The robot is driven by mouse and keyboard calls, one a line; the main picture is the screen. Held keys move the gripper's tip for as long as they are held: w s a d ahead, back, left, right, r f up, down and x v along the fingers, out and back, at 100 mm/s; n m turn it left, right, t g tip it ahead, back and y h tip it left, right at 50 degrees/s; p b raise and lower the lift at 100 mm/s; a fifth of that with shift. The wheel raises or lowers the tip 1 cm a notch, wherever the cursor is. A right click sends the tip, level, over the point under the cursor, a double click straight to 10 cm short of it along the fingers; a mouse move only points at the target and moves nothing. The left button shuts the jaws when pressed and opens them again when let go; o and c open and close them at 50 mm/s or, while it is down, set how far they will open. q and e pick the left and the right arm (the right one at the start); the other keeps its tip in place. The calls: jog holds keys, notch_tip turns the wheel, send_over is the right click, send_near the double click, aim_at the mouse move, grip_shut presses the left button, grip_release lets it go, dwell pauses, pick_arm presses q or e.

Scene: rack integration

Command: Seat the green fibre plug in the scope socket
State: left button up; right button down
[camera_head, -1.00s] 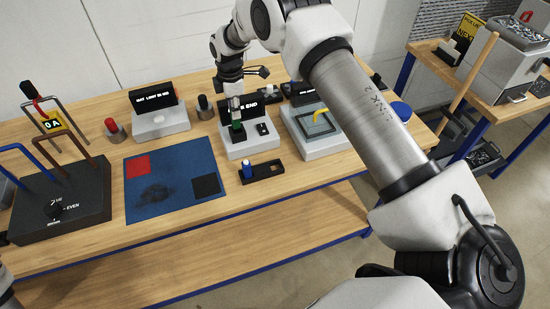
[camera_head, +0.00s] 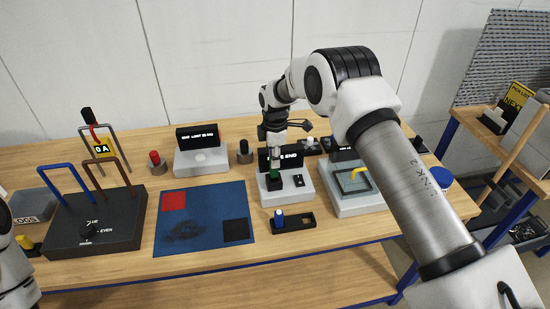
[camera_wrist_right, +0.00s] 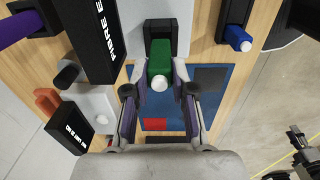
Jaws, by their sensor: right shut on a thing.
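The green fibre plug (camera_head: 273,175) stands upright at the black socket (camera_head: 275,185) on the white scope block (camera_head: 300,196), in front of the black sign ending in "E END". My right gripper (camera_head: 274,155) comes down on it from above. In the right wrist view, the gripper (camera_wrist_right: 160,78) is shut on the green plug (camera_wrist_right: 160,60), a finger on each side. The plug's pale round end points at the camera. The black socket (camera_wrist_right: 160,28) shows beyond the plug; how deep the plug sits is hidden. My left gripper is out of view.
A black holder with a blue-topped plug (camera_head: 279,219) stands in front of the block. A grey fixture with a yellow part (camera_head: 358,180) is to the right, a white station (camera_head: 202,158) to the left. A blue mat (camera_head: 205,212) lies front left.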

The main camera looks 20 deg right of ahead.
jog(key=shift+f+b, duration=1.2)
jog(key=shift+f, duration=0.85)
dwell(0.4)
jog(key=c, duration=0.9)
grip_release()
notch_tip(320, 180, up, 12)
jog(key=shift+s+r, duration=0.1)
jog(key=shift+s, duration=0.05)
